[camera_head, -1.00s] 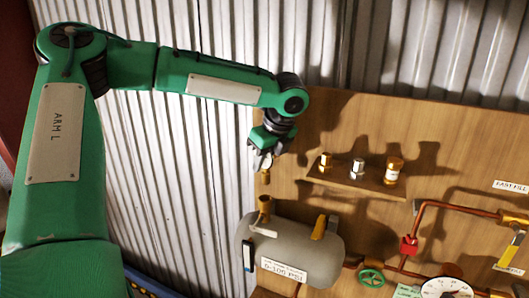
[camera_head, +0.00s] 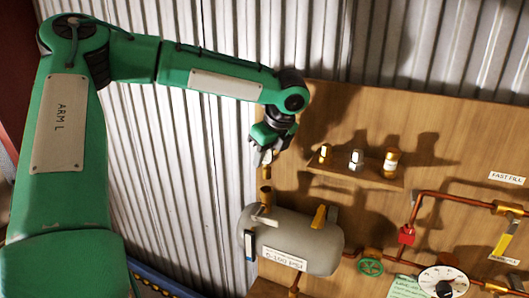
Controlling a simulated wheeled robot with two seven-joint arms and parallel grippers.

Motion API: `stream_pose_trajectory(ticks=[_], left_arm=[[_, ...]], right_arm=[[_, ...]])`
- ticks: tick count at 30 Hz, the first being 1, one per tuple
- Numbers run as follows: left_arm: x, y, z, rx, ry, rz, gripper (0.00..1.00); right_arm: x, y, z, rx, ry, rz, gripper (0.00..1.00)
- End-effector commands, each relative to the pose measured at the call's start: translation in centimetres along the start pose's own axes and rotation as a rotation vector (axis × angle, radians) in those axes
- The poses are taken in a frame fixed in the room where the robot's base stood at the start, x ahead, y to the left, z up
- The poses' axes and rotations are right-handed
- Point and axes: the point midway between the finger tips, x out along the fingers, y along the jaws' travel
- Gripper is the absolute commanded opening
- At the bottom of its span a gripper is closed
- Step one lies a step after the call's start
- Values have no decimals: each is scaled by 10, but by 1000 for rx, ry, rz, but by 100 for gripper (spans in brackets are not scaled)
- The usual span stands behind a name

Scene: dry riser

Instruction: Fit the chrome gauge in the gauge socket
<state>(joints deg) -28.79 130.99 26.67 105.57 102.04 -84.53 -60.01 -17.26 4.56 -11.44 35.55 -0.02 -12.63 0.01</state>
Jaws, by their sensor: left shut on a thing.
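My left gripper (camera_head: 265,143) points down at the left edge of the wooden board. It is shut on a small piece with a pale, silvery body and a brass lower end, seemingly the chrome gauge (camera_head: 266,158). Its face is too small to read. Directly below, a brass upright fitting (camera_head: 265,196), seemingly the gauge socket, stands on top of the grey tank (camera_head: 305,240). The held piece's lower end is just above this fitting; I cannot tell whether they touch. My right gripper is not in view.
A small wooden shelf (camera_head: 345,174) to the right holds a brass piece (camera_head: 325,153), a silvery piece (camera_head: 356,159) and a brass jar-like piece (camera_head: 391,163). Copper pipes, a green handwheel (camera_head: 370,267) and a white dial (camera_head: 443,281) sit lower right. Corrugated metal wall stands behind.

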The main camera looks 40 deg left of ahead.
Motion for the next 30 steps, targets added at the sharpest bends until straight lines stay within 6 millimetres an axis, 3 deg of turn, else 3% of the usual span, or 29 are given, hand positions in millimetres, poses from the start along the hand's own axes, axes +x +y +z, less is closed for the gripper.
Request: stream_pose_trajectory(ticks=[30], left_arm=[[45,0,-19,-1,0,-2,0]], right_arm=[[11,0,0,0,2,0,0]])
